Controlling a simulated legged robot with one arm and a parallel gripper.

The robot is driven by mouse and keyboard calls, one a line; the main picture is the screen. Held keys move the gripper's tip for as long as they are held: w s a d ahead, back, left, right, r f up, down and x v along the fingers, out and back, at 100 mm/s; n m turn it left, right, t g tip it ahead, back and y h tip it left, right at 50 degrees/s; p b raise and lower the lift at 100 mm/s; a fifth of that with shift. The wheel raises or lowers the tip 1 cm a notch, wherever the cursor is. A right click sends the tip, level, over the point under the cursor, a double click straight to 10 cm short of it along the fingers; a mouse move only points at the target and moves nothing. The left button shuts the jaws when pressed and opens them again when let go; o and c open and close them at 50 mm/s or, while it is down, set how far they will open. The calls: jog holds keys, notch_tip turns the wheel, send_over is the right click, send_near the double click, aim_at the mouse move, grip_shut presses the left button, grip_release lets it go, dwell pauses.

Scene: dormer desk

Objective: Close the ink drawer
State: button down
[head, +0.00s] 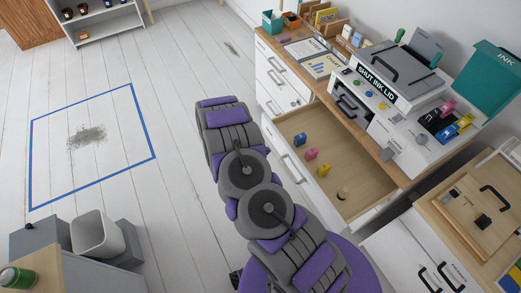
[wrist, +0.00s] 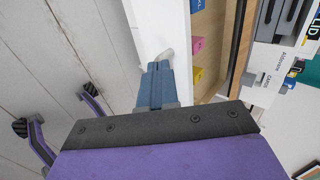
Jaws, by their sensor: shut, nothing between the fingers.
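The ink drawer (head: 345,150) is pulled out from the white cabinet under the worktop. In the head view my arm hides the gripper and part of the drawer front.
A white printer (head: 390,95) labelled "SHUT INK LID" stands on the worktop above the drawer, with a teal lid marked INK (head: 497,72) raised beside it. A grey bin (head: 92,232) stands at the lower left. The floor left of my arm is mostly clear.

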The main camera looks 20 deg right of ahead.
aim_at(285, 148)
jog(key=d+f, duration=0.1)
jog(key=d, duration=0.1)
jog(key=d+f, duration=0.1)
jog(key=d, duration=0.1)
jog(key=d+f+b, duration=0.1)
jog(key=d, duration=0.1)
jog(key=shift+w+d+f, duration=0.2)
jog(key=shift+w+d, duration=0.05)
jog(key=shift+d, duration=0.7)
